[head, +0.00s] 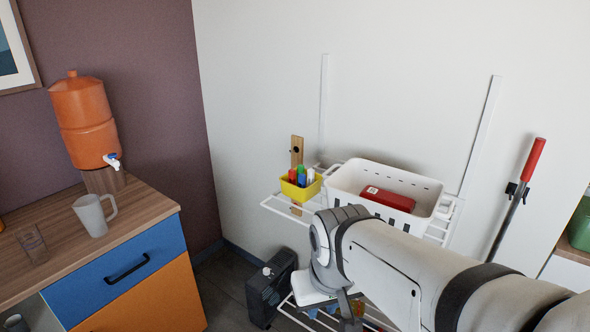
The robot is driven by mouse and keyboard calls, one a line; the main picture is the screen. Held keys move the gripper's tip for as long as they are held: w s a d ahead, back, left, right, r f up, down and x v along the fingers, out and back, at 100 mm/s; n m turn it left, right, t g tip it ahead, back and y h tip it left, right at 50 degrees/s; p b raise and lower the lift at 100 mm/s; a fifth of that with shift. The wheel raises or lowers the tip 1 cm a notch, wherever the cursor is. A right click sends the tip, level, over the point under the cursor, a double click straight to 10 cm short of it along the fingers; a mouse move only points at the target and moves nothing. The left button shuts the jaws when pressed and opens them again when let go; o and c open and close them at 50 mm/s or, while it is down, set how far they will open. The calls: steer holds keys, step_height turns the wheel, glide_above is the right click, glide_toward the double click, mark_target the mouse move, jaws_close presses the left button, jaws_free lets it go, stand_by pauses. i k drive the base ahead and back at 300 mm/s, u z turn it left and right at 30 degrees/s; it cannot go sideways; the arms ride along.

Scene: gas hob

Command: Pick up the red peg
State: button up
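The red peg (293,175) stands in a small yellow box (300,192) on the upper white wire shelf by the wall. Blue, green and pale pegs stand beside it in the box. My arm reaches in from the lower right, and its wrist is in front of the shelf. My gripper (345,304) points down below the wrist, lower than the box and apart from it. Its fingers are mostly hidden, so I cannot tell whether they are open or shut.
A white basket (386,186) holding a red box (388,199) stands right of the yellow box. A wooden piece (297,149) stands behind it. A black container (270,286) is on the floor. A counter (150,205) with a pitcher (94,214) is left.

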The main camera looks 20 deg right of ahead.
mark_target(291, 179)
steer(key=z, duration=0.15)
steer(key=i, duration=1)
